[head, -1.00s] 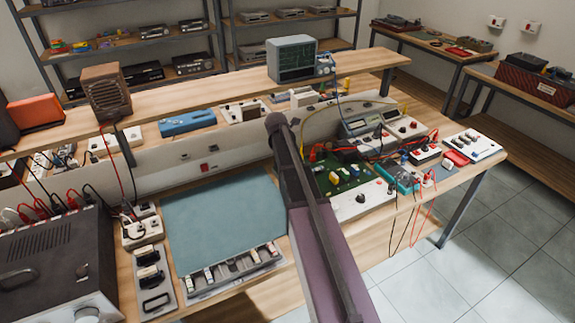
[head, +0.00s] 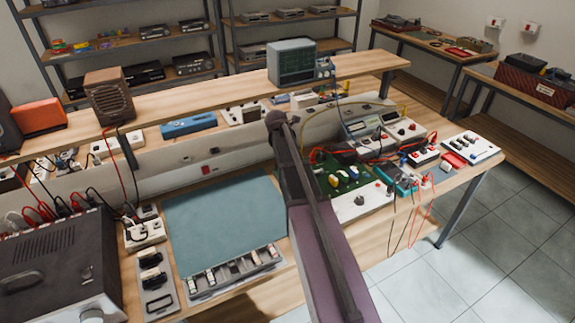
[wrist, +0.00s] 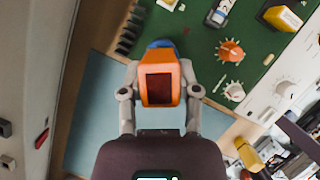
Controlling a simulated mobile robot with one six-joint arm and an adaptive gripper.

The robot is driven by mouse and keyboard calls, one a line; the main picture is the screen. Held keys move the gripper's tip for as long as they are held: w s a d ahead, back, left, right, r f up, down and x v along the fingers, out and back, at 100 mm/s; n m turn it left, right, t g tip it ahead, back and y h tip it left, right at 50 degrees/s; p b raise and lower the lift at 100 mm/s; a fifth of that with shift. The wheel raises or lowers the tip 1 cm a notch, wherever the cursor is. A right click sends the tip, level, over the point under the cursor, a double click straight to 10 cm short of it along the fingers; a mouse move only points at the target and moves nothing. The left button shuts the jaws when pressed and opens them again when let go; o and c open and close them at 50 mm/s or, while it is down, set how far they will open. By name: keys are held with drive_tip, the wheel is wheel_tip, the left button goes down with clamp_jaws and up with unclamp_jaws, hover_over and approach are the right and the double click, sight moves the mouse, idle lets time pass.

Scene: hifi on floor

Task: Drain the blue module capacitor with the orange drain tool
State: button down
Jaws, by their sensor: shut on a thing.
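In the wrist view my gripper (wrist: 160,92) is shut on the orange drain tool (wrist: 160,68), a block with a dark red window. A blue part (wrist: 159,44) shows just past the tool's far end, at the edge of the green board (wrist: 205,75). I cannot tell whether it is the blue module capacitor or touches the tool. My gripper is hidden behind my arm there.
A blue-grey mat (head: 225,220) lies left of my arm, with a tray of parts (head: 235,272) in front. An orange knob (wrist: 231,50) and a white knob (wrist: 234,92) stand right of the tool. Red and black leads cross the bench at the right.

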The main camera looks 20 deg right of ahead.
drive_tip(key=shift+r+p, duration=2.65)
drive_tip(key=shift+r, duration=0.2)
